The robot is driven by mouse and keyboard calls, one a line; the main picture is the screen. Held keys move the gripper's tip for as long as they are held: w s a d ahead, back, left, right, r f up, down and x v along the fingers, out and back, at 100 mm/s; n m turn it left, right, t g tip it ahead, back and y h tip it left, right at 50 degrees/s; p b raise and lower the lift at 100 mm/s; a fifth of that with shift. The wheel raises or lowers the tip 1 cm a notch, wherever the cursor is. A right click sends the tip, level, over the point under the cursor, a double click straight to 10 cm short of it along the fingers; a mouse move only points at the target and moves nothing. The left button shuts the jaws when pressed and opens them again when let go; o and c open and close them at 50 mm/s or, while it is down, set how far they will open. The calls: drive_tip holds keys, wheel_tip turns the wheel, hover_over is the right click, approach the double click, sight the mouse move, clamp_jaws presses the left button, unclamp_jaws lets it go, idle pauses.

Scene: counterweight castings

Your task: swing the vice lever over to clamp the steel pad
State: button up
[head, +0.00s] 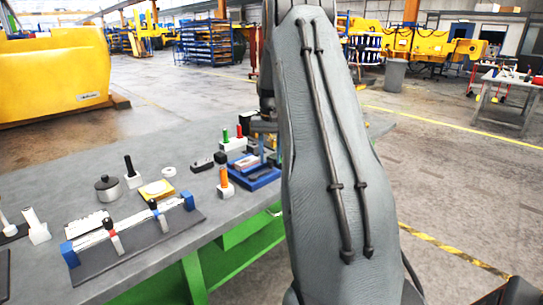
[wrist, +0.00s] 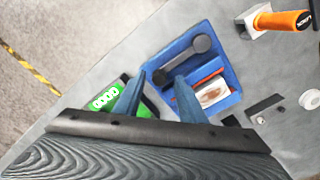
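A blue vice (wrist: 228,62) sits on the grey bench in the wrist view; it also shows in the head view (head: 262,183), left of my arm. Its dark lever (wrist: 182,59) has rounded ends and lies aslant across the blue body. A pale block with a brown patch (wrist: 212,91) lies inside it beside a red-orange strip; I cannot tell whether this is the steel pad. My gripper (wrist: 162,80) is open, its two blue fingers apart. The near end of the lever shows between the fingertips; I cannot tell whether they touch it. My arm hides part of the gripper in the head view.
An orange-handled clamp (wrist: 285,20) stands close by on the bench, with a dark block (wrist: 264,108) and a white ring (wrist: 309,99). A green item (wrist: 106,97) lies by the left finger. A long blue-ended fixture (head: 125,228) lies further along. Open floor lies right.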

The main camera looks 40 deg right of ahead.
drive_tip(key=shift+f, duration=0.35)
clamp_jaws()
drive_tip(key=shift+s+d, duration=0.1)
drive_tip(key=shift+s, duration=0.05)
